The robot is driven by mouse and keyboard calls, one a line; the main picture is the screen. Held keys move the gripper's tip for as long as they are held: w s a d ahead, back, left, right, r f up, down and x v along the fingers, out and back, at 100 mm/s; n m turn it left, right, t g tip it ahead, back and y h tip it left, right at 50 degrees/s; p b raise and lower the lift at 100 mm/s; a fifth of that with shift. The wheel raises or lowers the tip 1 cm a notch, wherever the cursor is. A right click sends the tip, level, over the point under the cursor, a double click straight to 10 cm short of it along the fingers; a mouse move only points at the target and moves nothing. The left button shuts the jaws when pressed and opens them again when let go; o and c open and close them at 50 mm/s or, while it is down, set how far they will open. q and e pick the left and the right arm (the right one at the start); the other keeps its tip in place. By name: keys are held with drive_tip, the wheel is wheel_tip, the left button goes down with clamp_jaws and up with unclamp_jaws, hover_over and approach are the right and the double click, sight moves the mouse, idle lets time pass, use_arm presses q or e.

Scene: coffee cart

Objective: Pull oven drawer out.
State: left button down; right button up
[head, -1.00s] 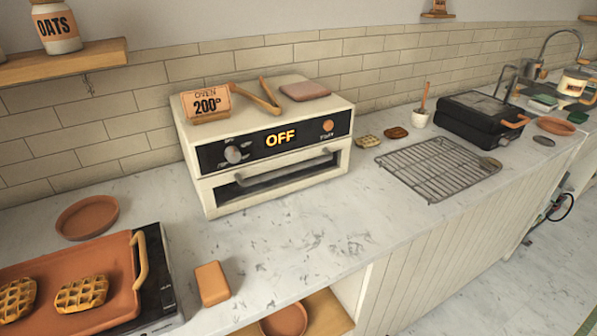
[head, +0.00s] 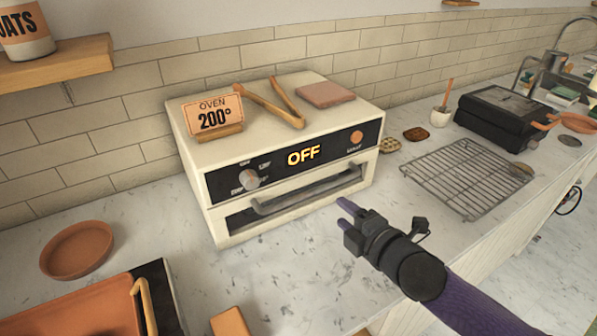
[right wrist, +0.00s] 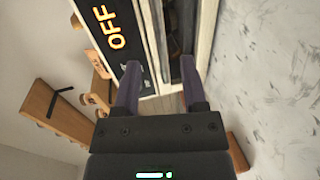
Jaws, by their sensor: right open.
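A cream toaster oven (head: 290,150) with a black panel reading OFF stands on the counter. Its drawer (head: 235,221) is at the lower front, closed or nearly so, with a dark long handle (head: 305,193) across it. My right gripper (head: 345,208) is in front of the drawer, near the handle's right half and apart from it in the head view. In the right wrist view its open, empty fingers (right wrist: 163,85) point at the oven front, with the OFF panel (right wrist: 118,28) to the left. My left gripper is not in view.
An oven sign (head: 212,115), wooden tongs (head: 275,104) and a pinkish slab (head: 325,94) lie on the oven top. A wire rack (head: 465,178) is to the right. An orange tray (head: 80,310) is at lower left. The counter before the oven is mostly clear.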

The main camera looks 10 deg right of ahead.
sight(318, 192)
use_arm(q)
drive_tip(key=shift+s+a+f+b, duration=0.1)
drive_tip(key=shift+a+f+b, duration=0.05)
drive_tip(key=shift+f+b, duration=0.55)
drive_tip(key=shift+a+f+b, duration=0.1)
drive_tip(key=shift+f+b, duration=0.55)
drive_tip(key=shift+b, duration=0.05)
use_arm(e)
drive_tip(key=shift+x, duration=5.15)
drive_tip(key=shift+r, duration=0.15)
clamp_jaws()
